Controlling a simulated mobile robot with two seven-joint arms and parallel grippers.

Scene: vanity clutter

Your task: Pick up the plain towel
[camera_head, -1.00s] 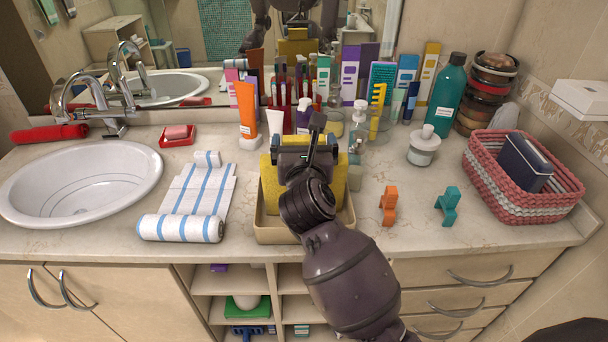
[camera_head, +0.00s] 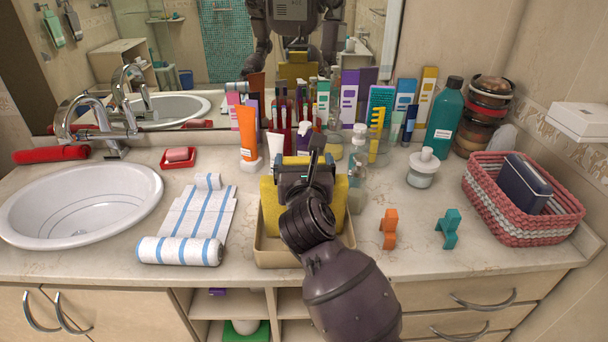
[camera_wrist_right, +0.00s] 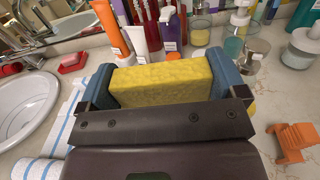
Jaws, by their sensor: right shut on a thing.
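The plain yellow towel (camera_head: 270,208) is a thick folded block standing upright at the beige tray (camera_head: 287,257) on the counter. My right gripper (camera_head: 305,175) is over it from above and hides its middle. In the right wrist view the towel (camera_wrist_right: 163,82) sits between the two blue-grey fingers of my right gripper (camera_wrist_right: 165,88), which is shut on it. Whether its lower edge touches the tray floor is hidden. A white towel with blue stripes (camera_head: 198,215) lies partly unrolled left of the tray. My left gripper is not in view.
Bottles and tubes, such as an orange tube (camera_head: 247,132), stand close behind the tray. A glass dispenser (camera_head: 357,165) stands close at its right. Orange (camera_head: 389,228) and teal (camera_head: 447,228) pieces and a woven basket (camera_head: 485,200) are farther right. The sink (camera_head: 80,205) is left.

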